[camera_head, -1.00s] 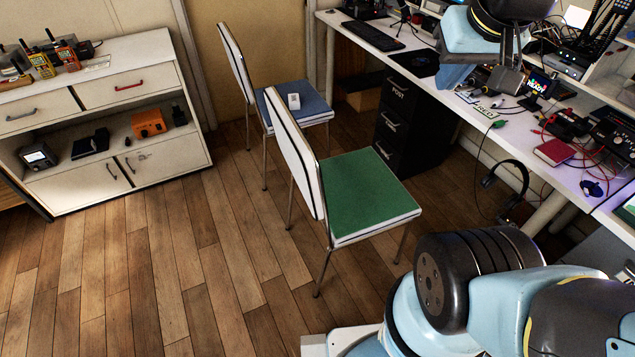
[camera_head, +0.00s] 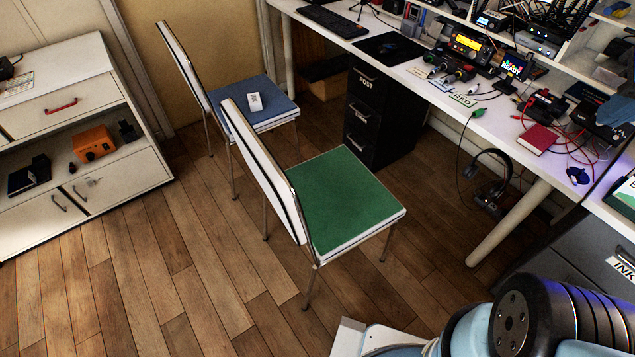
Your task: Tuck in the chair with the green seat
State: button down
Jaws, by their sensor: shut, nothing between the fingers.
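The chair with the green seat (camera_head: 341,203) stands on the wooden floor in the middle of the view. Its white backrest (camera_head: 264,170) is on the left and its seat extends right toward the desk (camera_head: 487,120). The seat is clear of the desk edge, with open floor between them. Nothing is on the green seat. My gripper is not visible in the current view; only part of my arm shows at the bottom right.
A blue-seated chair (camera_head: 228,108) with a small white object (camera_head: 255,102) on it stands behind. A black drawer unit (camera_head: 372,123) is under the desk beyond the green seat. A headset (camera_head: 490,180) hangs by the desk edge. A white cabinet (camera_head: 130,178) is left. Floor in front is clear.

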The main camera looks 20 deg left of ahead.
aim_at(331, 204)
jog(key=u, duration=0.6)
jog(key=i, duration=0.1)
jog(key=z, duration=1.7)
jog(key=k, duration=1.85)
jog(key=u, duration=1.85)
jog(key=i, duration=1)
jog(key=z, duration=0.1)
